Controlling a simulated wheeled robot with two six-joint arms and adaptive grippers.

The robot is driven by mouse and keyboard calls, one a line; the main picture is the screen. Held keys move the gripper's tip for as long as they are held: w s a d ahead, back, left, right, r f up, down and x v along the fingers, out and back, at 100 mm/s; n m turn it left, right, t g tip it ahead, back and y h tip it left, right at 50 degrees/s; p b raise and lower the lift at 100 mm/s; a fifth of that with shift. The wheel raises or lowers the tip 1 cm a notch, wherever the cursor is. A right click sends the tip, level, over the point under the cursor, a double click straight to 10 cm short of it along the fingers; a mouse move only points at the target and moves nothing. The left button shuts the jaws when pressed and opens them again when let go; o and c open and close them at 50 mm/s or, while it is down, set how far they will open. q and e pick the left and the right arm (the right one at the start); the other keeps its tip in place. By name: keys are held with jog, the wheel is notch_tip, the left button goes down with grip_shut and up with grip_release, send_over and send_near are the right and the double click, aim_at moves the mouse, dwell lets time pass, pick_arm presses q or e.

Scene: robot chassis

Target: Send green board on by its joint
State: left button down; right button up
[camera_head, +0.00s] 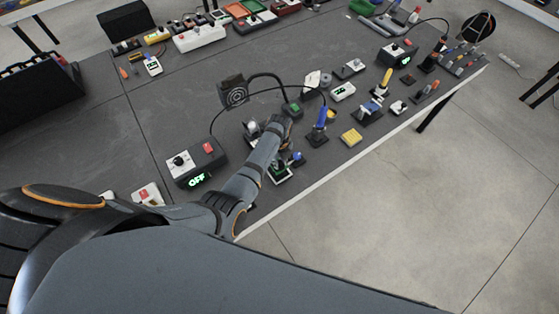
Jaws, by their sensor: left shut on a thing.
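The green board (281,175) is a small white-edged base with a green top near the table's front edge, just right of my left forearm. My left arm reaches over the table from the lower left, and its wrist bends above the board. My left gripper (279,160) is down at the board, shut on its upright stick. The fingers and most of the stick are small and partly hidden by my arm. My right gripper is not in view.
A grey control box (197,165) with a red button and a lit OFF display stands left of my arm. Bare table (175,90) lies at the left.

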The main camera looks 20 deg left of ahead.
pick_arm(q)
jog(key=shift+f+b, duration=1.2)
jog(key=shift+f, duration=0.8)
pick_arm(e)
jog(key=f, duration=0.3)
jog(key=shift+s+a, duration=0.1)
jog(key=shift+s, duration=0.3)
pick_arm(q)
jog(key=shift+r, duration=0.1)
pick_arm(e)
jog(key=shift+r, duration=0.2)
pick_arm(q)
jog(key=shift+p, duration=0.8)
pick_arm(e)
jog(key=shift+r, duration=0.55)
pick_arm(q)
jog(key=shift+f+b, duration=0.75)
jog(key=shift+f, duration=0.25)
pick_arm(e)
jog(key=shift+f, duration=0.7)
pick_arm(q)
jog(key=c, duration=1.1)
grip_release()
jog(key=shift+c, duration=0.2)
jog(key=shift+s, duration=0.1)
notch_tip(320, 180, up, 12)
jog(key=shift+r, duration=0.1)
